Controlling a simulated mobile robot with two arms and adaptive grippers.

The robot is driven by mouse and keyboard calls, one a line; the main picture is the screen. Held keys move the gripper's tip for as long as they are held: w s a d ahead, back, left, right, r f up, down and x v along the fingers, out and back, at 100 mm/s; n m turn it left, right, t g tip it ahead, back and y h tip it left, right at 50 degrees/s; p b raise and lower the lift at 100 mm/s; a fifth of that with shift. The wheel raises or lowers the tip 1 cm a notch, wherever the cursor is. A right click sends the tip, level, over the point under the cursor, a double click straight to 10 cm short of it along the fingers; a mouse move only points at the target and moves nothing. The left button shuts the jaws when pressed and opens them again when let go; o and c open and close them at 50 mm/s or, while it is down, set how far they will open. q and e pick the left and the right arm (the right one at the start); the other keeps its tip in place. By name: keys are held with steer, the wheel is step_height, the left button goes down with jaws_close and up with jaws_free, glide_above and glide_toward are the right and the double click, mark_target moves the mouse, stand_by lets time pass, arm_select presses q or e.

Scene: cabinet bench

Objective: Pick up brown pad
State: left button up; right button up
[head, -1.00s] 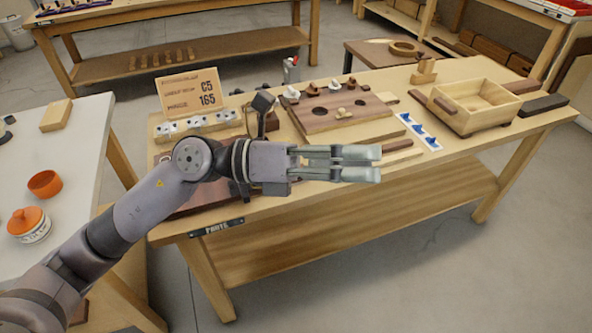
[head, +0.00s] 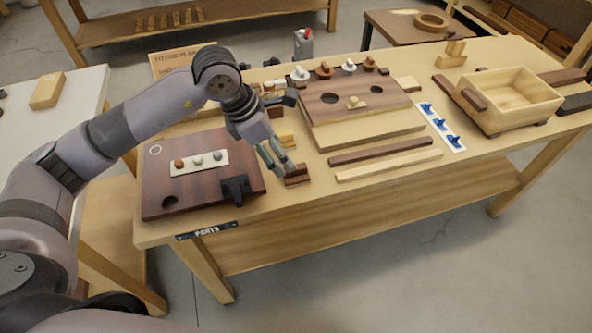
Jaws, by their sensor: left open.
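A small brown pad (head: 299,176) lies on the bench near its front edge, right of the dark wooden board. My left gripper (head: 281,168) is open and points down at the pad's left end. Its fingertips are very close to the pad and partly hide it. I cannot tell whether they touch it. My right gripper is out of view.
The dark board (head: 200,200) with a black bracket (head: 236,190) is left of the pad. A drilled panel (head: 350,97) is behind it. A dark strip (head: 380,150) and a pale strip (head: 390,166) lie to the right. A wooden box (head: 510,100) stands far right.

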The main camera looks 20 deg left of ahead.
arm_select(q)
steer(key=x, duration=0.4)
steer(key=shift+d, duration=0.1)
steer(key=shift+w+d+f+p, duration=0.1)
steer(key=shift+w+f+p, duration=0.1)
steer(key=shift+f+p, duration=0.1)
steer(key=x, duration=0.3)
steer(key=shift+w+d+f+p, duration=0.2)
steer(key=shift+w+p, duration=0.2)
steer(key=shift+w+d+f, duration=0.1)
steer(key=shift+f, duration=0.3)
steer(key=c, duration=1.3)
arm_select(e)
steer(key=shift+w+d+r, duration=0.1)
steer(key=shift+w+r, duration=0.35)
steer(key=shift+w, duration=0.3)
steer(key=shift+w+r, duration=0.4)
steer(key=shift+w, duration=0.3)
arm_select(q)
steer(key=shift+o, duration=0.2)
steer(key=shift+r, duration=0.1)
step_height(320, 180, up, 20)
steer(key=b, duration=0.1)
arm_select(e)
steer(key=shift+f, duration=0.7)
